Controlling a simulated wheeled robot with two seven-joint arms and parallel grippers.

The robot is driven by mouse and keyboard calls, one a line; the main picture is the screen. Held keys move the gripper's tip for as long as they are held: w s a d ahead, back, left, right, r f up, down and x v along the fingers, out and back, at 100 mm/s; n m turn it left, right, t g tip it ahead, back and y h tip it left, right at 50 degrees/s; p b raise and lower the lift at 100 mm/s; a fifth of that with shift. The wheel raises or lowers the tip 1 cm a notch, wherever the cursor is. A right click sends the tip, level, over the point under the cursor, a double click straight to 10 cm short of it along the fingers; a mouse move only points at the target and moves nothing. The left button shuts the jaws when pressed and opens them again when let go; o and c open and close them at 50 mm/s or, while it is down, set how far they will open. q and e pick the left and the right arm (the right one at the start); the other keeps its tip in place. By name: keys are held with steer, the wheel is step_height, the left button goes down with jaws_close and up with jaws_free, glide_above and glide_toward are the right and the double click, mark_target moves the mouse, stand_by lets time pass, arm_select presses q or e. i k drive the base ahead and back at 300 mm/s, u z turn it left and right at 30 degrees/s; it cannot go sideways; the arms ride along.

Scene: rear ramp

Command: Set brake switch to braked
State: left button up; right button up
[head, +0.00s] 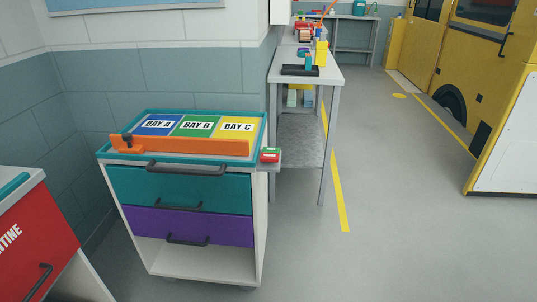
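A cart (258,210) with a teal top tray, a teal drawer and a purple drawer stands at the left. A small bracket on its right side carries a small block, red with a green part and some white, which looks like a switch (270,155). It is too small to tell which position it is in or to read any label. At the tray's front left corner is an orange piece with a dark lever-like part (127,140). Neither of my grippers is in view.
The tray holds panels marked BAY A, BAY B and BAY C behind an orange bar (200,147). A red cabinet (35,240) is at the lower left. A grey workbench (325,68) stands behind the cart, a yellow vehicle (470,80) at the right. The floor (400,240) between is clear.

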mark_target(268, 154)
steer(key=k, duration=0.7)
steer(key=z, duration=0.6)
steer(key=i, duration=1.4)
steer(key=u, duration=0.15)
